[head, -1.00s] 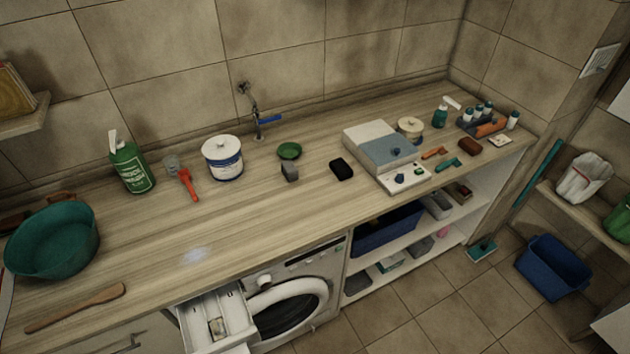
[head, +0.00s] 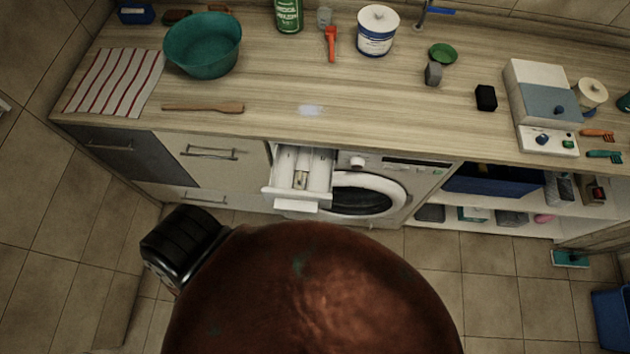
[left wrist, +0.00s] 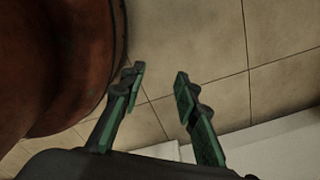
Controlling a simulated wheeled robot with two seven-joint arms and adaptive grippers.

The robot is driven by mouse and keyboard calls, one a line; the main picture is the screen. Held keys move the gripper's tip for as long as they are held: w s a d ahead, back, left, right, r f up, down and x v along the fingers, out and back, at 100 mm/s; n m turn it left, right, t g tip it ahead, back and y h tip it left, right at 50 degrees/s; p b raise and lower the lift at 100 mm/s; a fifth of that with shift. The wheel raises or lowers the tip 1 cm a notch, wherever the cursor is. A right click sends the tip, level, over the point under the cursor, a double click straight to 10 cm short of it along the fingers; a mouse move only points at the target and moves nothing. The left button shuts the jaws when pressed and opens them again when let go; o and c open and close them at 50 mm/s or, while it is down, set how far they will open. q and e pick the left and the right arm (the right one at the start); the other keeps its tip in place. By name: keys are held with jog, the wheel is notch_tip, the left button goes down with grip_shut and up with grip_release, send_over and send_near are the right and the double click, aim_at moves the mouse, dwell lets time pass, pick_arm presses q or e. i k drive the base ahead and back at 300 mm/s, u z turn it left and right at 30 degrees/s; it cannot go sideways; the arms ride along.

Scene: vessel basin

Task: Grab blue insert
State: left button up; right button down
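I cannot pick out a blue insert for certain. The washing machine's drawer (head: 318,178) stands pulled out below the counter in the head view. A small pale beige piece (head: 300,179) lies inside it, and I see no blue on it. My left gripper (left wrist: 160,78) shows in the left wrist view, with its two green-padded fingers apart and nothing between them, above the tiled floor. Its distance from the drawer cannot be told. My right gripper is in neither view.
The counter (head: 270,85) holds a teal basin (head: 203,52), a wooden spatula (head: 205,107), a white tub (head: 377,32) and a black block (head: 486,98). A striped cloth (head: 115,82) lies at left. A blue bin (head: 610,318) stands on the floor at right.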

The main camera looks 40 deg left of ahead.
aim_at(300, 180)
jog(key=z, duration=1.15)
jog(key=k, duration=0.75)
jog(key=u, duration=1.6)
